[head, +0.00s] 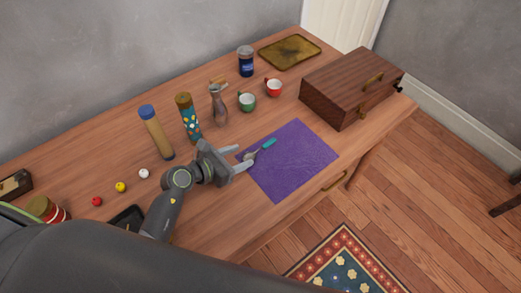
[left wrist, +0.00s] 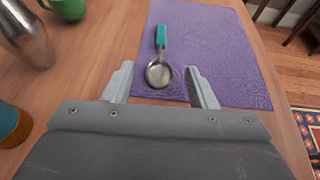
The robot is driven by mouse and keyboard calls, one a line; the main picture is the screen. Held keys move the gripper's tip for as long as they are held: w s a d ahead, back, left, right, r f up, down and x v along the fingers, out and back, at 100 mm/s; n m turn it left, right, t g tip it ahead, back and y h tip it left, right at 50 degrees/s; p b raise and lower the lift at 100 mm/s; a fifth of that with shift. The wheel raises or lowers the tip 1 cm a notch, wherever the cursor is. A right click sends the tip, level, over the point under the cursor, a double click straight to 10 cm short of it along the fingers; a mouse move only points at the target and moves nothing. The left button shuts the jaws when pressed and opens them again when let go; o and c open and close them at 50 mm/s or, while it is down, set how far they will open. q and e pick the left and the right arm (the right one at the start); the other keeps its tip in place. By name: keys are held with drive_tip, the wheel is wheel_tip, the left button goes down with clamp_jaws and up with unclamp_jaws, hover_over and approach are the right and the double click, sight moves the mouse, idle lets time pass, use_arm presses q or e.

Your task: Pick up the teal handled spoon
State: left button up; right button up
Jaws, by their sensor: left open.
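The spoon with a teal handle (head: 268,144) lies on a purple mat (head: 292,174) on the wooden table. In the left wrist view the spoon (left wrist: 159,72) has its metal bowl toward me and its teal handle pointing away. My left gripper (head: 244,159) is open and empty. Its two fingertips are on either side of the spoon's bowl end, with the handle beyond them. The left gripper also shows in the left wrist view (left wrist: 161,84). My right gripper is not in view.
A metal pitcher (head: 218,106), a patterned bottle (head: 188,118) and a tall blue-capped jar (head: 156,132) stand left of the mat. A green cup (head: 247,102) and a red cup (head: 274,87) stand behind it. A wooden box (head: 350,88) is at the right.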

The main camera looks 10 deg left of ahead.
sight(254, 153)
use_arm(q)
drive_tip(key=shift+w+d+f+b, duration=0.95)
drive_tip(key=shift+w+f+b, duration=0.2)
drive_tip(key=shift+w, duration=0.1)
drive_tip(key=shift+w+d+f, duration=0.1)
drive_tip(key=shift+w+d, duration=0.15)
drive_tip(key=shift+w, duration=0.1)
drive_tip(key=shift+c, duration=0.4)
drive_tip(key=shift+s, duration=0.1)
drive_tip(key=c, duration=0.8)
